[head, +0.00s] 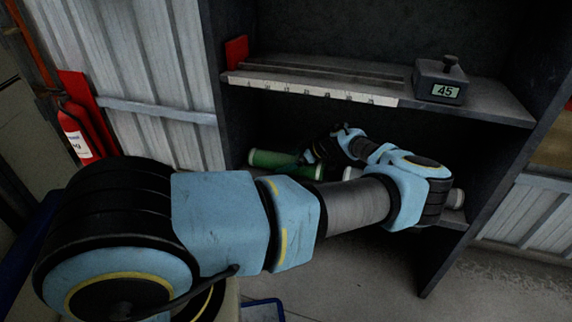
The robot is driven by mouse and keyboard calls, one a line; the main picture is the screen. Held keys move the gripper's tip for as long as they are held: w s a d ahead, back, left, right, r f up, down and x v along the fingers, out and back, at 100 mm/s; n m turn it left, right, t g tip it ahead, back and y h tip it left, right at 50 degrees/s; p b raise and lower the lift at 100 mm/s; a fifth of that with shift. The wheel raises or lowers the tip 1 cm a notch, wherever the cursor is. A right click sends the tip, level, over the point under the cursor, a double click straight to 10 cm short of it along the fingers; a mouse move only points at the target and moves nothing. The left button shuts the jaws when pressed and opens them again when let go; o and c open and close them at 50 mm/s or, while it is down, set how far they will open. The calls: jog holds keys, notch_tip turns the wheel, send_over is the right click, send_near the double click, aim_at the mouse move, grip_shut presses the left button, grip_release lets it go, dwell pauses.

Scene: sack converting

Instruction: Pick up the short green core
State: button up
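A green core (272,160) lies on its side on the lower shelf of the dark rack, toward the left. My gripper (309,156) is inside the lower compartment, at the right part of the green core. The fingers are small and dark here, so I cannot tell whether they touch the core or are open or shut.
Pale core ends show beside my arm, one in the middle (352,173) and one at the right (456,199). The upper shelf (300,75) above my gripper holds a ruler strip, a red block (236,52) and a dark box reading 45 (441,80). A fire extinguisher (80,133) stands left.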

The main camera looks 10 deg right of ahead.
grip_shut()
dwell(0.6)
jog(key=shift+r, duration=0.1)
